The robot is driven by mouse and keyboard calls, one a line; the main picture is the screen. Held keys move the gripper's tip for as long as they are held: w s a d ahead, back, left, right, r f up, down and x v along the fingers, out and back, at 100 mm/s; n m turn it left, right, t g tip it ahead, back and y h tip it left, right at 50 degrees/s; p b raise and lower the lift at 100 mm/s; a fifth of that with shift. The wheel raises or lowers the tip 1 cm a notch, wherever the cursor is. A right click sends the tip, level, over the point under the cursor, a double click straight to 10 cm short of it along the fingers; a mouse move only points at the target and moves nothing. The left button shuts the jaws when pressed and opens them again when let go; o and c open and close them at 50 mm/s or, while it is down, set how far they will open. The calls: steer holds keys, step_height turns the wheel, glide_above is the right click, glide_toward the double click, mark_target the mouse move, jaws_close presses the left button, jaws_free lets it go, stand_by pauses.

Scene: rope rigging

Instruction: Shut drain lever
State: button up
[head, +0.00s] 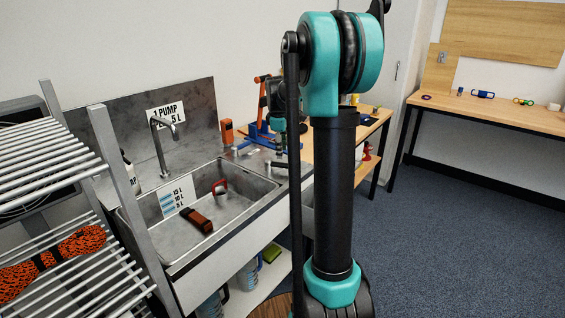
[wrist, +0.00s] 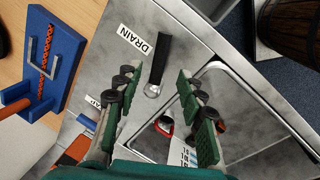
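The drain lever (wrist: 159,60) has a black handle on a round metal pivot, beside a white DRAIN label (wrist: 134,38) on the metal counter. In the wrist view its handle points up the picture, away from the pivot. My gripper (wrist: 158,80) is open, with its green-padded fingers on either side of the lever's pivot end in the picture. I see no finger touching it, and how far above it they are is hard to tell. In the head view my gripper (head: 276,105) hangs above the sink's right end, partly hidden by my arm.
The sink basin (head: 250,190) holds a red-handled object (head: 219,187) and an orange-and-black block (head: 197,220). A bent tap (head: 158,145) stands behind it. A wire rack with orange rope (head: 55,262) stands at left.

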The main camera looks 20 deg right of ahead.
mark_target(282, 164)
steer(key=f, duration=0.4)
steer(key=w+f, duration=0.1)
steer(key=f, duration=0.1)
steer(key=shift+d+f, duration=0.2)
steer(key=shift+d, duration=0.1)
jaws_close()
